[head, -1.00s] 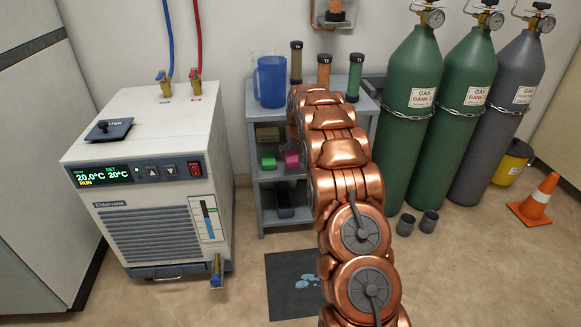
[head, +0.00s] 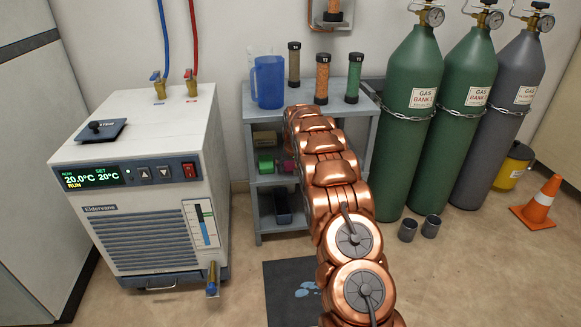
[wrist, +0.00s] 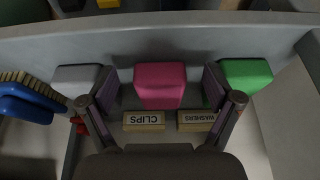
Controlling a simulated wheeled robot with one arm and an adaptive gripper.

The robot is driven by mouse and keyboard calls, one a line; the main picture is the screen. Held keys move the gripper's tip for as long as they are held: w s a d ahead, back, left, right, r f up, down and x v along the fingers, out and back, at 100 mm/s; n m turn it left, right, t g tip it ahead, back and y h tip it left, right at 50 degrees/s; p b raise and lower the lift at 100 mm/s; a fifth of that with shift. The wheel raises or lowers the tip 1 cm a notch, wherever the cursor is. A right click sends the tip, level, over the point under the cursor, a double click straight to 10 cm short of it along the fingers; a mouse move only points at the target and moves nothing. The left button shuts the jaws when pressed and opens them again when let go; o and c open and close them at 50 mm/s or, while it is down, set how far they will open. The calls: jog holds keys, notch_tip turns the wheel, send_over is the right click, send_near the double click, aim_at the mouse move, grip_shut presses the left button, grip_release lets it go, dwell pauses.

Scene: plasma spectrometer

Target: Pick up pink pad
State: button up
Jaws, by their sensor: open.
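The pink pad (wrist: 160,85) is a small rounded block on the middle shelf of the grey rack (head: 252,190). In the wrist view, my gripper (wrist: 159,82) is open. One finger stands on each side of the pad, with what looks like a gap on both sides. In the head view my copper arm reaches into the rack. It hides my gripper and most of the pink pad (head: 289,164).
A green pad (wrist: 246,75) lies close beyond the right finger, a grey pad (wrist: 77,78) beyond the left one. CLIPS (wrist: 143,121) and WASHERS (wrist: 202,121) labelled blocks lie nearby. A blue brush (wrist: 25,103) is at left. A blue jug (head: 268,82) and several tubes stand on top.

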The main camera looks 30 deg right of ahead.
jog(key=shift+d+f, duration=0.1)
jog(key=shift+f, duration=0.05)
jog(key=c, duration=1.1)
jog(key=shift+p, duration=0.3)
